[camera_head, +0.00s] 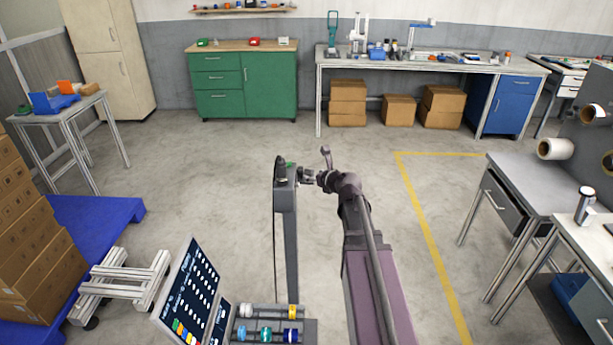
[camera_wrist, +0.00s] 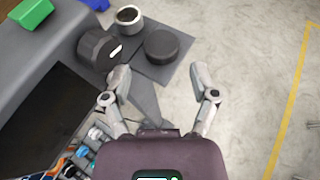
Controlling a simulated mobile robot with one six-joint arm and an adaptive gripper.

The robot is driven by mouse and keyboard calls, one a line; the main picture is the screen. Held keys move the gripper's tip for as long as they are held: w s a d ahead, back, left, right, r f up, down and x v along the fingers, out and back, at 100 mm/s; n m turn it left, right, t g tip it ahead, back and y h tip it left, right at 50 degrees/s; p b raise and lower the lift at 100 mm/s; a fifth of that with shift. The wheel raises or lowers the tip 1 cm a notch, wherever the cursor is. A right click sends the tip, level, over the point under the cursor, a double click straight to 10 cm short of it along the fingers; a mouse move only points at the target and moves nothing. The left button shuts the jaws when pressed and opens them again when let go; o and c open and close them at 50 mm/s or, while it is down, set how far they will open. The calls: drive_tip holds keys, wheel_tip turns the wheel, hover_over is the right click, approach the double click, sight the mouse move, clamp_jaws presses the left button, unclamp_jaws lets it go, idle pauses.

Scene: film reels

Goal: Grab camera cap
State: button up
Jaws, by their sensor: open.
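A black round disc, which looks like the camera cap (camera_wrist: 161,46), lies on a grey plate in the wrist view. My gripper (camera_wrist: 161,75) is open and empty, with its two fingers spread. The disc lies just beyond the fingertips, roughly midway between them and apart from both. In the head view the arm's end is small and partly hides the top of the grey stand (camera_head: 285,198), so I cannot make out the cap there.
A dark block with a white mark (camera_wrist: 98,48) and a pale, dark-centred cup (camera_wrist: 129,18) stand close beside the disc. A green block (camera_wrist: 30,13) is at upper left. Floor right of the stand is clear. A grey workbench (camera_head: 535,185) stands farther right.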

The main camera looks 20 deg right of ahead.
sight(307, 173)
drive_tip(key=shift+b+x, duration=1.05)
drive_tip(key=shift+x, duration=1.6)
drive_tip(key=shift+d, duration=0.1)
drive_tip(key=c, duration=0.7)
